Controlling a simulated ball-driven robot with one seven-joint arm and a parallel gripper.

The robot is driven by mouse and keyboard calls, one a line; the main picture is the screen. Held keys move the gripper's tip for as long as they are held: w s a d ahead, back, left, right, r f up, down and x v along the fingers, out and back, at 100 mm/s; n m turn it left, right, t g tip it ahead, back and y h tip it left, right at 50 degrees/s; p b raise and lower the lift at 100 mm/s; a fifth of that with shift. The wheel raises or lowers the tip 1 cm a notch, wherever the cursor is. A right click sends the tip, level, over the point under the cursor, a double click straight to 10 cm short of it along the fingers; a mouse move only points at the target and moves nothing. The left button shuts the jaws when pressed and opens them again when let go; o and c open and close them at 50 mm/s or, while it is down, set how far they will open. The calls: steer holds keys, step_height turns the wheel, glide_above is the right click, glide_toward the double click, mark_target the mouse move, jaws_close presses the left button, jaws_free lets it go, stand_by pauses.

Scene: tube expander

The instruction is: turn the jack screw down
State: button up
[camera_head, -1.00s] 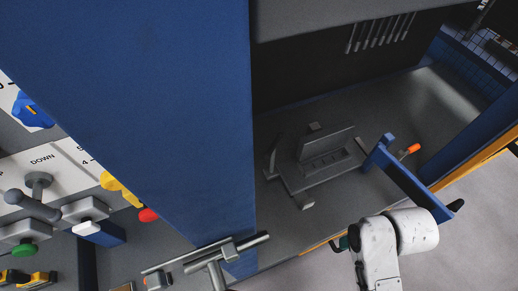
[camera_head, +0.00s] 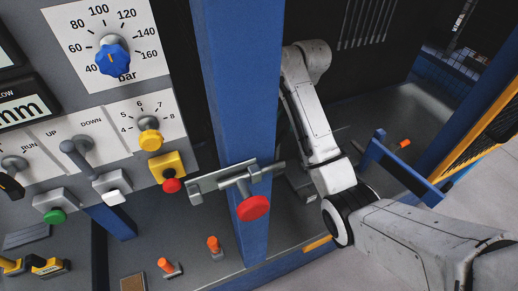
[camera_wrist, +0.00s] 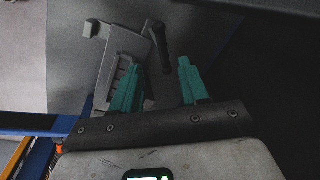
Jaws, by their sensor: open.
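I cannot tell for sure which part is the jack screw. In the head view my arm reaches into the recess behind the blue post, and the gripper is hidden. Only a small part of the fixture (camera_head: 306,190) shows there.
The blue post (camera_head: 238,100) stands left of my arm, with a red-knobbed clamp bar (camera_head: 253,207) across its front. A control panel (camera_head: 85,130) fills the left side.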

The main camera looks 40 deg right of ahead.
steer(key=f, duration=0.3)
steer(key=w+f, duration=0.1)
steer(key=f, duration=0.3)
steer(key=w+f, duration=0.1)
steer(key=f, duration=0.2)
steer(key=shift+a+f, duration=0.2)
steer(key=shift+a, duration=0.2)
